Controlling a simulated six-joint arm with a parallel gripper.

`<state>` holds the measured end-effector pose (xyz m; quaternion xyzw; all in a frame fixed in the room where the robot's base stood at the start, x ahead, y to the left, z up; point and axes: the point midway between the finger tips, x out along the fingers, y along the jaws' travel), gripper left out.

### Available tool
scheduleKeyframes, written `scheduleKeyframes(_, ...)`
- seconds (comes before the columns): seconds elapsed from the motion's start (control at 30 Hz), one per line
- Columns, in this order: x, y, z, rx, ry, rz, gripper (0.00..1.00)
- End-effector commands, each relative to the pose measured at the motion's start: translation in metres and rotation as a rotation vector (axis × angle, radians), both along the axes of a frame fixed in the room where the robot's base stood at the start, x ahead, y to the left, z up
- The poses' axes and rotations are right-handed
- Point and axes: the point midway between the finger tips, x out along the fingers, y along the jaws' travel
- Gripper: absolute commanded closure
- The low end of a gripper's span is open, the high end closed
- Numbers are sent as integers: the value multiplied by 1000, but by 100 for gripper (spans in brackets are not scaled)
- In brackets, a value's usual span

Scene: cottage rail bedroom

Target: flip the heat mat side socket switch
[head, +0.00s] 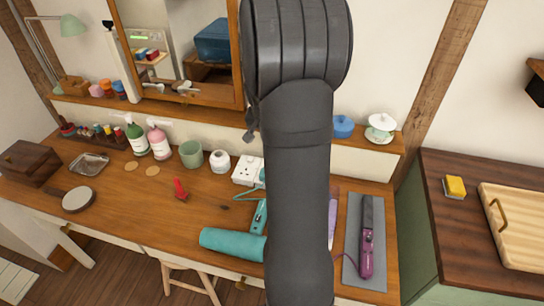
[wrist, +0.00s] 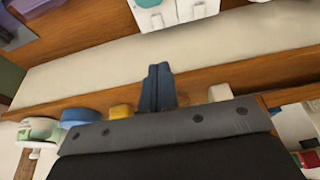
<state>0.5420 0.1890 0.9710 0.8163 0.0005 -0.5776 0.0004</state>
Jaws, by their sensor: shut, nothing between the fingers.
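A white double socket block (head: 246,170) stands at the back of the wooden dressing table, partly hidden by my arm. A plug with a teal cord is at its right side. The socket block (wrist: 172,12) also shows at the top edge of the wrist view, cut off, and its switch positions are too small to tell. A grey heat mat (head: 352,246) lies at the table's right end with a purple straightener (head: 366,240) on it. My gripper (wrist: 157,70) is shut and empty, its dark fingertips pointing toward the socket, apart from it. My arm hides it in the head view.
A teal hair dryer (head: 232,243) lies in front of the socket. A white jar (head: 220,161) and green cup (head: 191,154) stand left of it. A shelf (head: 180,116) runs above the table, with a blue pot (head: 343,126) and a lidded cup (head: 381,127).

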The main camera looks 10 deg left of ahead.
Motion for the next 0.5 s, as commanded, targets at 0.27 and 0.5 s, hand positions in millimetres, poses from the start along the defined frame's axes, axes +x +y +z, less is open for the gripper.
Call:
scheduleKeyframes(0.27,2,-1,-6,-1,1,-1,100)
scheduleKeyframes(0.5,14,-1,-41,-2,4,-2,100)
